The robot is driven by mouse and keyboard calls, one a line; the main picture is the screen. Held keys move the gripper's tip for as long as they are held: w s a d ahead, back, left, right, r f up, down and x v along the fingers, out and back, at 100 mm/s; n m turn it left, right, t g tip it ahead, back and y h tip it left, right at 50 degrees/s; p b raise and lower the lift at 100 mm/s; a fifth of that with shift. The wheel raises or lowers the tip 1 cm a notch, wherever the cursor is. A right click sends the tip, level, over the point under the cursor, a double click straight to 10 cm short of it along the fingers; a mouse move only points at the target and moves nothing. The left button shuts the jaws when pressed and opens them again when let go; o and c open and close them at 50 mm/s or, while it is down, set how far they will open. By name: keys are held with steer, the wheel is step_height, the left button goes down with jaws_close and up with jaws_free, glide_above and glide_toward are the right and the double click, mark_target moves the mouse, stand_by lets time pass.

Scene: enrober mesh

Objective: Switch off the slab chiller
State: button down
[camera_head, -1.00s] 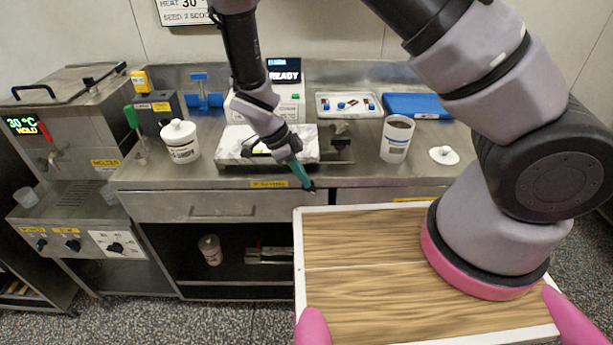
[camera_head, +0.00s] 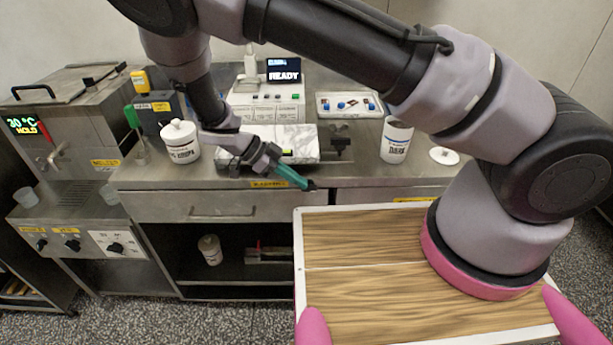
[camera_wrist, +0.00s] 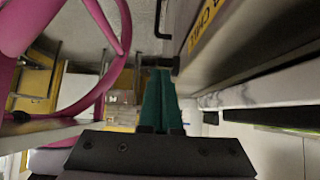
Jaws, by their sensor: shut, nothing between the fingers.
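The marble slab (camera_head: 290,138) lies on the steel counter in the head view. A yellow label (camera_head: 268,184) sits on the counter's front edge below it; in the wrist view the label (camera_wrist: 207,22) shows the letters "CHILL". A small dark piece (camera_head: 313,185) shows at the counter edge right of the label; I cannot tell if it is the chiller's switch. My gripper (camera_head: 305,184), with teal fingers, is shut and empty, its tips at or very near that piece. In the wrist view my gripper (camera_wrist: 158,72) points along the counter front, with a dark part just beyond the tips.
A drawer (camera_head: 220,207) and an open shelf lie below the counter edge. A white lidded tub (camera_head: 180,142) and a white cup (camera_head: 396,140) stand either side of the slab. A machine (camera_head: 60,130) with a lit display stands at left. A white "READY" device (camera_head: 265,105) stands behind.

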steer(key=shift+a+f+h, duration=0.25)
steer(key=shift+h, duration=0.65)
steer(key=shift+a+f+h, duration=0.15)
steer(key=shift+f+h, duration=0.05)
steer(key=shift+h, duration=0.4)
steer(key=shift+a+f, duration=0.15)
steer(key=shift+f, duration=0.05)
steer(key=shift+d+r, duration=0.1)
steer(key=shift+d, duration=0.85)
